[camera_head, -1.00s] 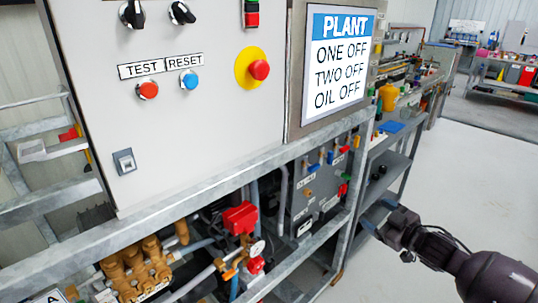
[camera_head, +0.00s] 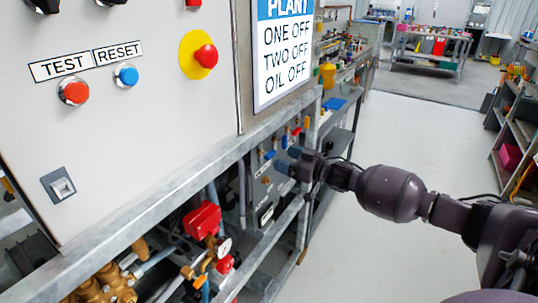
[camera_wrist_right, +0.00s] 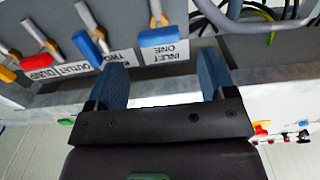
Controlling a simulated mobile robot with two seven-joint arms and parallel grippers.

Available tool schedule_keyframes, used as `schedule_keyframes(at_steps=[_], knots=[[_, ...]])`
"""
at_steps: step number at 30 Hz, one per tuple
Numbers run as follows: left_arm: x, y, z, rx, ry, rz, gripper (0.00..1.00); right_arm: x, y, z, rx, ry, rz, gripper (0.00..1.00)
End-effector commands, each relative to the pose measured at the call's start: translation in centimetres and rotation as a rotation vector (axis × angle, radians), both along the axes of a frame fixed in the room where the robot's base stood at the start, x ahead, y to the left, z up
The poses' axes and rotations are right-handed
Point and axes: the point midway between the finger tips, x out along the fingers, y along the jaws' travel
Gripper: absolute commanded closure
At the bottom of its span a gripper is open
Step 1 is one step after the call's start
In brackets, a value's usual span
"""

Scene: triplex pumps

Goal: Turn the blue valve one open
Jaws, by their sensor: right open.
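The blue valve one has a blue handle (camera_wrist_right: 163,37) beside a label reading INLET ONE, seen in the right wrist view. A second blue handle (camera_wrist_right: 88,47) is to its left, by a label with TWO. My right gripper (camera_wrist_right: 161,72) is open and empty. Its two blue fingers are spread on either side of the INLET ONE label, just below the handle in the picture; I cannot tell whether they touch anything. In the head view the right gripper (camera_head: 284,160) is at the valve panel and covers part of it. My left gripper is out of view.
A red handle (camera_wrist_right: 44,58) and a yellow handle (camera_wrist_right: 7,74) are further left on the panel. A grey metal frame rail (camera_head: 190,186) runs above the panel. A sign (camera_head: 284,48) reads ONE OFF, TWO OFF, OIL OFF. The floor (camera_head: 400,120) to the right is clear.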

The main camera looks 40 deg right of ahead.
Motion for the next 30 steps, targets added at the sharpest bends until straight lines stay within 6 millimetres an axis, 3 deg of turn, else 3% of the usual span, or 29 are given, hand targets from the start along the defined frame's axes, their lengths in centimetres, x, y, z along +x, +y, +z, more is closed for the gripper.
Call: schedule_keyframes(at_steps=[6,12,26,30], knots=[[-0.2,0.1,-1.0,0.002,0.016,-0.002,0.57,3.0,1.2,-0.3,-0.001,0.002,0.0,0.23],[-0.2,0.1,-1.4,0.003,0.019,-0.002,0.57,4.7,2.0,-0.2,0.0,0.001,0.0,0.23],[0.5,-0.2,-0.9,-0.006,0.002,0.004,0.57,5.5,2.2,0.0,-0.001,0.0,-0.001,0.23],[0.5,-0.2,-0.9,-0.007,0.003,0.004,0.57,5.5,2.2,0.0,-0.001,0.0,-0.001,0.45]])
